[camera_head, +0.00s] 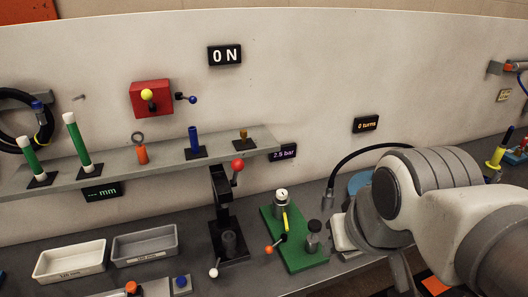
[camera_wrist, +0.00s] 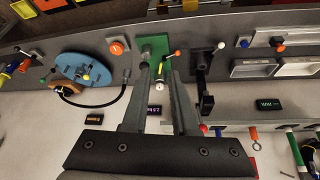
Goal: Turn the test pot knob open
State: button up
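The green base plate (camera_head: 292,240) stands on the bench and carries a small pot with a white-faced gauge (camera_head: 281,195), a yellow part, an orange-ball lever (camera_head: 276,245) and a dark grey knob-like fitting (camera_head: 313,238). I cannot tell for sure which part is the test pot knob. In the wrist view the green plate (camera_wrist: 153,47) and the gauge (camera_wrist: 159,86) show between and beyond the fingers of my gripper (camera_wrist: 160,66). The fingers are apart, with nothing seen held between them. In the head view my arm is at the right and the fingertips are not clear.
A black stand with a red-ball lever (camera_head: 237,165) is left of the green plate. A black hose (camera_head: 345,158) arches close to my arm. A blue disc (camera_wrist: 85,67) lies beside it. Two trays (camera_head: 145,245) are at left. The shelf (camera_head: 110,170) holds several parts.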

jog(key=o, duration=0.7)
jog(key=w+f+n+g, duration=0.1)
jog(key=w+d+f+n+g, duration=0.1)
jog(key=w+f, duration=0.1)
jog(key=shift+w+f+h+b, duration=0.1)
jog(key=shift+f+h+b, duration=0.15)
jog(key=shift+h+b, duration=0.15)
jog(key=shift+o, duration=0.2)
jog(key=w+f+n, duration=0.1)
jog(key=w+f+n+g+h, duration=0.1)
jog(key=f, duration=0.1)
jog(key=w+f+n+h, duration=0.1)
jog(key=w, duration=0.1)
jog(key=shift+d+f+b, duration=0.15)
jog(key=shift+d+b, duration=0.15)
jog(key=shift+b, duration=0.1)
jog(key=n+t+h+b, duration=0.4)
jog(key=n+t+h, duration=0.6)
jog(key=n, duration=1.3)
send_near(278, 196)
jog(key=shift+t+y, duration=0.5)
jog(key=shift+t, duration=0.1)
jog(key=x, duration=1.2)
jog(key=shift+s+d, duration=0.35)
grip_shut()
